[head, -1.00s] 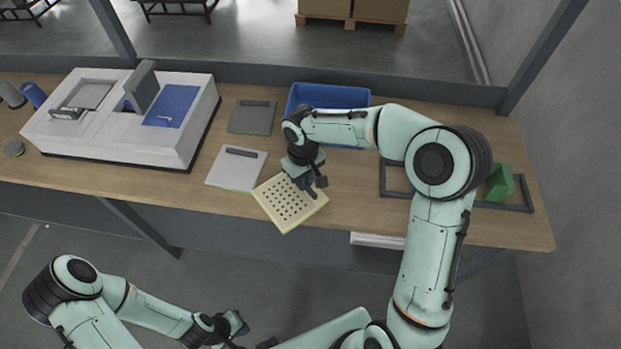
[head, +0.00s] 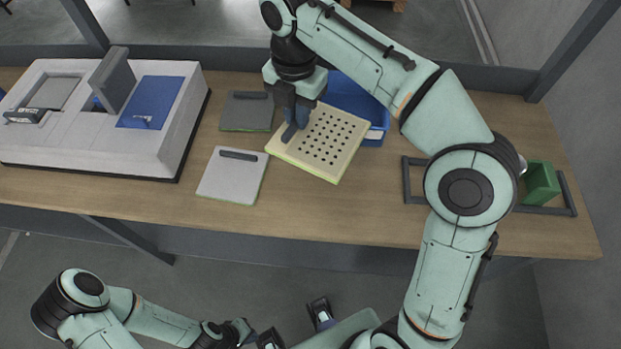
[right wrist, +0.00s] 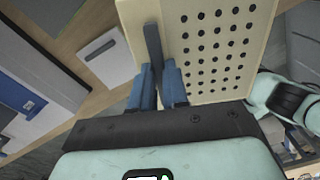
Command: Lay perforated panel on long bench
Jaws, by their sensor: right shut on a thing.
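The perforated panel (head: 332,150) is a cream square plate with rows of dark holes and a green-tinted edge. My right gripper (head: 290,132) is shut on its dark handle bar, and the panel appears raised above the long bench (head: 340,215). In the right wrist view the blue fingers (right wrist: 160,85) pinch the bar at one side of the panel (right wrist: 222,50). The bench has a wooden top. My left gripper (head: 243,331) is low at the bottom of the head view, away from the bench; its finger opening is unclear.
A blue bin (head: 352,92) stands behind the panel, partly hidden. A light grey plate (head: 228,180) and dark grey plate (head: 246,115) lie to the left, beside a white machine (head: 75,135). A dark frame (head: 412,175) and green block (head: 541,183) are at right. The bench's front middle is clear.

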